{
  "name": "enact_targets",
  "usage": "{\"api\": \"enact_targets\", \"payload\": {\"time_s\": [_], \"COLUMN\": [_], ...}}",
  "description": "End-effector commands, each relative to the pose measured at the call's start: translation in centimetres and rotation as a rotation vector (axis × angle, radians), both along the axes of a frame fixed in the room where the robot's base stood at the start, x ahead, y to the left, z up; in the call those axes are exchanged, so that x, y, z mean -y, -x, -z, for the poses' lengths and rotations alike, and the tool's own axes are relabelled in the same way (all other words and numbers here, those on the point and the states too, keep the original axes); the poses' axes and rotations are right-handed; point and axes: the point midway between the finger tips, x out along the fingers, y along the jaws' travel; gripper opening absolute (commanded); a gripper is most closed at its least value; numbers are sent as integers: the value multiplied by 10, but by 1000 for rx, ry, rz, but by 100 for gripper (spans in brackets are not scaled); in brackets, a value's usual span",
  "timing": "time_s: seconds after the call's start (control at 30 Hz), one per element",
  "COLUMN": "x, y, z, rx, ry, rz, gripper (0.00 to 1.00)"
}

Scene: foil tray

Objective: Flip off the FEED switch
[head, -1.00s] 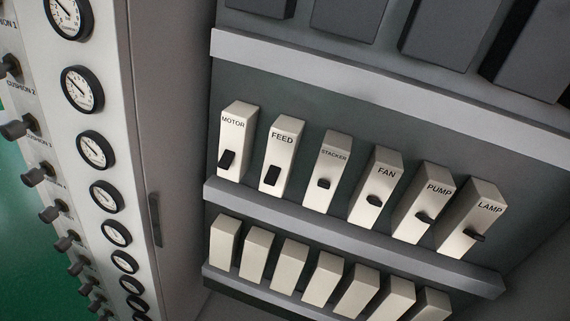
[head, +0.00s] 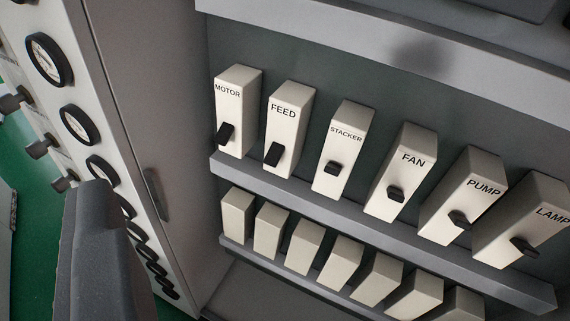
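The FEED switch (head: 291,110) is a cream block with a black lever (head: 273,153) on its lower front. It is second from the left in the upper row, between MOTOR and STACKER. Its lever looks long and slanted, like the MOTOR lever; no on/off marking is readable. A dark grey part that looks like one finger of my gripper (head: 98,245) rises at the lower left, well apart from the FEED switch in the picture. The other finger is out of view, so its opening does not show.
Close neighbours are MOTOR (head: 238,90) and STACKER (head: 345,140), then FAN (head: 403,165), PUMP (head: 465,190) and LAMP (head: 530,215). A grey rail (head: 330,205) runs below them, above a row of unlabelled cream blocks. A cabinet door with gauges (head: 48,60) stands at left.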

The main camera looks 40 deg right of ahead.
Motion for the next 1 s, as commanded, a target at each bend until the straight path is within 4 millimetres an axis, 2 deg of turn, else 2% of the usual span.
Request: {"api": "enact_targets", "payload": {"time_s": [0.1, 0.17, 0.2, 0.3, 0.37, 0.47, 0.6, 0.77, 0.9, 0.97, 1.0], "x": [0, 0, -1, -9, -15, -33, -55, -54, -36, -23, -14], "y": [0, 0, -2, -14, -30, -66, -125, -183, -216, -223, -226], "z": [0, 0, 0, -2, -1, -2, 6, 34, 80, 102, 120], "rx": [0, 0, 1, 13, 25, 67, 140, 208, 237, 245, 245], "ry": [0, 0, -2, -20, -45, -111, -237, -351, -390, -384, -371], "rz": [0, 0, -3, -23, -46, -86, -91, 12, 181, 271, 333], "gripper": [36, 44, 44, 44, 44, 44, 44, 44, 44, 44, 44]}}
